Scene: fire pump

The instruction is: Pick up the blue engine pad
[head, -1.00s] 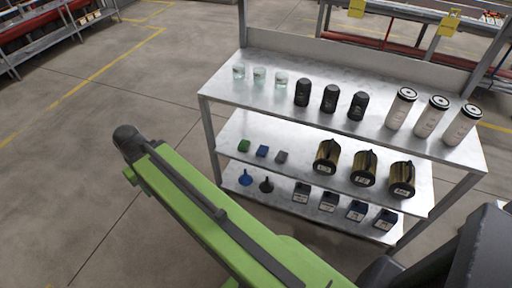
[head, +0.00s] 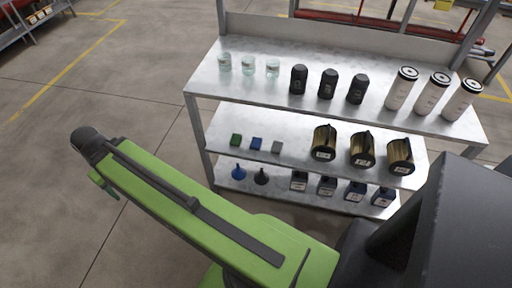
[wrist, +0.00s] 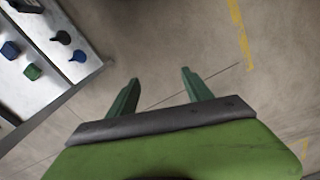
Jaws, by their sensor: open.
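The blue engine pad (head: 256,144) is a small blue block on the middle shelf of a metal rack. It sits between a green block (head: 236,140) and a grey block (head: 277,147). In the wrist view the blue pad (wrist: 10,50) is at the left edge, beside the green block (wrist: 32,72). My gripper (wrist: 160,76) has its two green fingers spread, with only bare floor between and beyond them. It is to the side of the rack, apart from the pad. In the head view my green arm reaches to the left, in front of the rack.
The rack's top shelf (head: 205,82) holds glass jars, black containers and white canisters. Gold-black canisters (head: 362,150) share the middle shelf. The lower shelf has a blue funnel (head: 238,172), a dark funnel (head: 262,177) and several small boxes. The floor left of the rack is clear.

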